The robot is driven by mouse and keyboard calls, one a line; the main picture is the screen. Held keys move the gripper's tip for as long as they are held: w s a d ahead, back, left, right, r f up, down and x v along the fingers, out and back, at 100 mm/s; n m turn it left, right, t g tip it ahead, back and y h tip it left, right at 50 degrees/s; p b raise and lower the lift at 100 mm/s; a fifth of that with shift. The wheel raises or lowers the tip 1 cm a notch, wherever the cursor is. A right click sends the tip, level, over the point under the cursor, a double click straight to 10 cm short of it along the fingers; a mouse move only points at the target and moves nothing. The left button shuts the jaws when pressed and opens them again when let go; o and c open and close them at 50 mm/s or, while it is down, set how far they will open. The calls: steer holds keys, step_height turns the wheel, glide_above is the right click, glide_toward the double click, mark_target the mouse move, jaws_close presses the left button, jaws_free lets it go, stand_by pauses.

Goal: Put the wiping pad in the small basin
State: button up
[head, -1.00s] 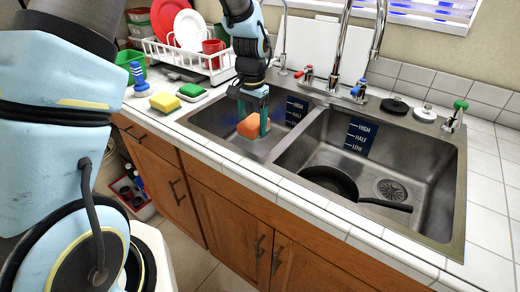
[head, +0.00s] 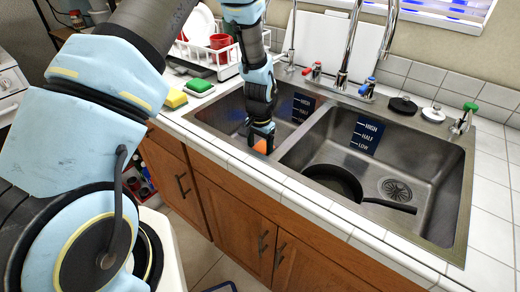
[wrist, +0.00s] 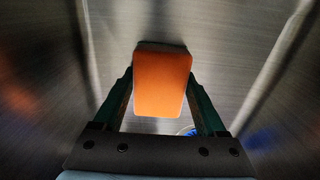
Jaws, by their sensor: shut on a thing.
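The orange wiping pad (head: 261,146) is held in my gripper (head: 262,135), low over the left, smaller basin (head: 222,118) near the divider and front side. In the wrist view the pad (wrist: 162,84) sits between the two green fingers of my gripper (wrist: 160,76), which is shut on it. Grey metal of the basin surrounds it there. I cannot tell whether the pad touches the basin floor. My gripper hides part of the pad in the head view.
The larger right basin holds a black pan (head: 335,182) beside the drain (head: 395,190). Faucets (head: 350,45) stand behind the divider. A yellow-green sponge (head: 176,98), a green pad (head: 199,86) and a white dish rack (head: 215,68) are left of the sink.

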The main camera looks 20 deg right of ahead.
mark_target(260, 150)
steer(key=shift+f, duration=0.1)
steer(key=o, duration=1.4)
step_height(260, 150, up, 12)
steer(key=b, duration=0.3)
